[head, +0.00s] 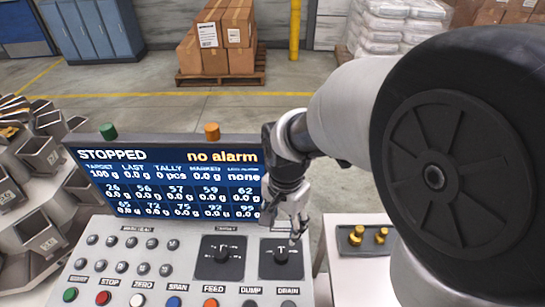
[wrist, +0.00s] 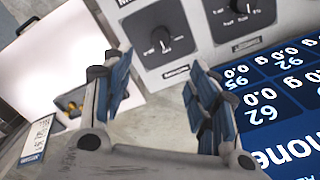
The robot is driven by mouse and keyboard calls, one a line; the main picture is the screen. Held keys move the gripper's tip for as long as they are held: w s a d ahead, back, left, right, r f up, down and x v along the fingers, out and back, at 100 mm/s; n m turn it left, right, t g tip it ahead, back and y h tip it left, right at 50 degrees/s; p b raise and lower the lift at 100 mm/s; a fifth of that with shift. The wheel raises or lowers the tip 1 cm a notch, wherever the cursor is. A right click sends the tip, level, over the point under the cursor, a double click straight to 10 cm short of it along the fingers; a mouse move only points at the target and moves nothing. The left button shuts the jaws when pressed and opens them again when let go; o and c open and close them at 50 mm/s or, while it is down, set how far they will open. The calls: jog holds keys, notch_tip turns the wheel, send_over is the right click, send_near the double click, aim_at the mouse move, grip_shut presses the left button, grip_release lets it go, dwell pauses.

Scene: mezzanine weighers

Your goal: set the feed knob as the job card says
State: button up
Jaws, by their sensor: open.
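Two black dial knobs sit on dark square plates on the control panel. The left knob (head: 222,254) also shows in the wrist view (wrist: 240,8), and the right knob (head: 281,256) also shows there (wrist: 161,38). Their labels are too small to read, so I cannot tell which is the feed knob. My gripper (head: 296,228) is open and empty above the panel's right side, near the right knob. In the wrist view its fingers (wrist: 158,75) stand apart below that knob, not touching it. A white card with a blue edge (wrist: 38,140) shows; its text is unreadable.
The screen (head: 165,180) behind the knobs reads STOPPED and no alarm. Small buttons and a coloured button row (head: 103,298) fill the panel's left and front. A white side table (head: 345,265) with yellow weights (head: 356,235) stands right. Weigher buckets (head: 40,155) stand left.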

aim_at(281, 253)
notch_tip(281, 253, down, 16)
jog(key=b, duration=0.3)
jog(key=shift+r, duration=0.15)
jog(key=c, duration=1.1)
